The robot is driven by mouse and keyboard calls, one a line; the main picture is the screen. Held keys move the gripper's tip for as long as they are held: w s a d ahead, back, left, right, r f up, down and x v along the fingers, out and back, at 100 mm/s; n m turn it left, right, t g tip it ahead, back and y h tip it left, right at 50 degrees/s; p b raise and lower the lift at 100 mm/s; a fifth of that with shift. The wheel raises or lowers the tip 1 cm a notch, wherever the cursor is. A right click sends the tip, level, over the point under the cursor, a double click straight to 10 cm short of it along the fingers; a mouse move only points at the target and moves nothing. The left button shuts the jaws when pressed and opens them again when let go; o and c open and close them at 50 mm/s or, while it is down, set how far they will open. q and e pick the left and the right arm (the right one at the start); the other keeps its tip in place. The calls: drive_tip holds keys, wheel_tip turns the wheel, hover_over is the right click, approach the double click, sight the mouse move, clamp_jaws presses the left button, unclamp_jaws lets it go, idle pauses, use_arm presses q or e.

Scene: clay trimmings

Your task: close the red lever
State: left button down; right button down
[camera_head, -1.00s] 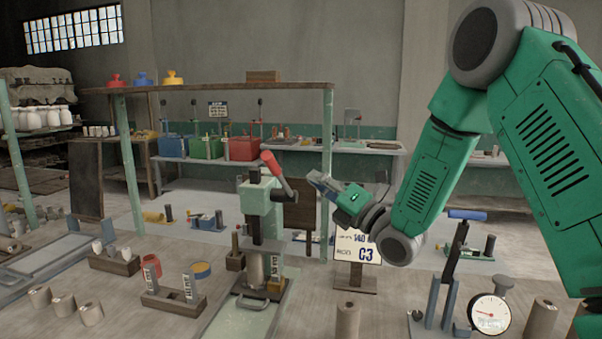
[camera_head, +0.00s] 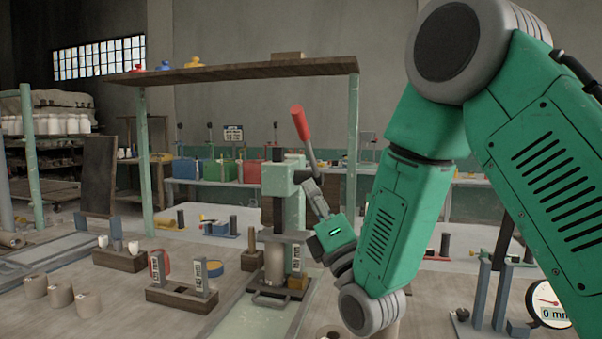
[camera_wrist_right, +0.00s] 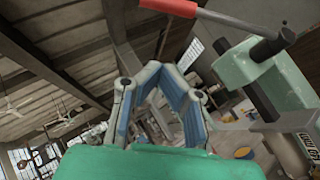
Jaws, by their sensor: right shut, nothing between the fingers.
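The red lever (camera_head: 300,122) rises from the top of a pale green press (camera_head: 280,180), its red grip up and tilted left on a grey rod. It also shows at the top of the right wrist view (camera_wrist_right: 168,6), its rod running right to the press head (camera_wrist_right: 245,65). My right gripper (camera_head: 307,184) is shut and empty, just right of the press head and below the red grip. In the right wrist view its fingertips (camera_wrist_right: 165,68) meet below the lever, with a visible gap. I cannot tell the exact depth between them. My left gripper is not in view.
A wooden shelf on green posts (camera_head: 240,70) spans behind the press. Small wooden racks (camera_head: 182,296) and clay cylinders (camera_head: 60,296) stand left on the table. A dial gauge (camera_head: 547,303) and a grey stand (camera_head: 487,290) stand right, near my right arm.

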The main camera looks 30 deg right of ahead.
sight(301, 137)
drive_tip(key=w+d+r+p, duration=0.1)
drive_tip(key=w+r+p, duration=0.1)
drive_tip(key=r+p, duration=0.1)
drive_tip(key=w+d+r+p, duration=0.1)
drive_tip(key=w+r+p, duration=0.2)
drive_tip(key=w+d+r+p, duration=0.1)
drive_tip(key=w+r+p, duration=0.2)
drive_tip(key=shift+w+d+r+p, duration=0.1)
drive_tip(key=shift+p, duration=0.25)
